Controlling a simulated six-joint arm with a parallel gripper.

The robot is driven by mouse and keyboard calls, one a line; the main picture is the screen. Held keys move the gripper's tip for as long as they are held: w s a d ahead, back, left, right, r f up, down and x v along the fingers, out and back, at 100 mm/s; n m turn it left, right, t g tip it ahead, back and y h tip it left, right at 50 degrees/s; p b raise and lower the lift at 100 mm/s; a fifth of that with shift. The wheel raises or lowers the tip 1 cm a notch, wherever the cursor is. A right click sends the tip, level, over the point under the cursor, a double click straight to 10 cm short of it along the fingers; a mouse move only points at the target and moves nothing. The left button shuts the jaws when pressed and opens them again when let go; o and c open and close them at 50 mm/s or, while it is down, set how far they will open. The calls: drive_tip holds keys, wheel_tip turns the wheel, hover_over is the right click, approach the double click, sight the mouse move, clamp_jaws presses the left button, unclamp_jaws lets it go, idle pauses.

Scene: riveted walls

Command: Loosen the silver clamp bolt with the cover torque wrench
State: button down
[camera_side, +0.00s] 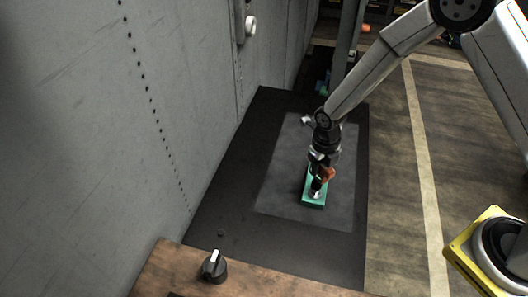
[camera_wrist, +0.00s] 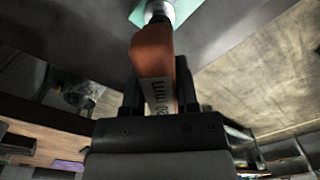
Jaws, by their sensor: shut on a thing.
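My gripper (camera_side: 322,160) is low over the dark mat and shut on an orange wrench (camera_side: 328,174). In the wrist view the gripper (camera_wrist: 159,92) has a finger on each side of the wrench (camera_wrist: 153,50), whose pale side reads "20 mm". The wrench's far end meets a silver bolt-like part (camera_wrist: 160,8) above a teal block (camera_wrist: 138,12). I cannot tell whether it is seated on it. In the side view the teal block (camera_side: 313,202) lies under the gripper, with a silver part (camera_side: 315,193) on it.
A grey riveted wall (camera_side: 120,110) stands left of the dark mat (camera_side: 225,215). A wooden surface with a black knob (camera_side: 214,267) is in front. A yellow-edged base (camera_side: 465,262) is at lower right. The mat around the block is mostly clear.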

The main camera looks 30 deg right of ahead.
drive_tip(key=shift+r, duration=2)
drive_tip(key=m, duration=0.4)
drive_tip(key=shift+m, duration=1)
drive_tip(key=shift+m, duration=0.3)
drive_tip(key=shift+m, duration=1)
drive_tip(key=shift+w+m, duration=0.1)
drive_tip(key=shift+m, duration=1.6)
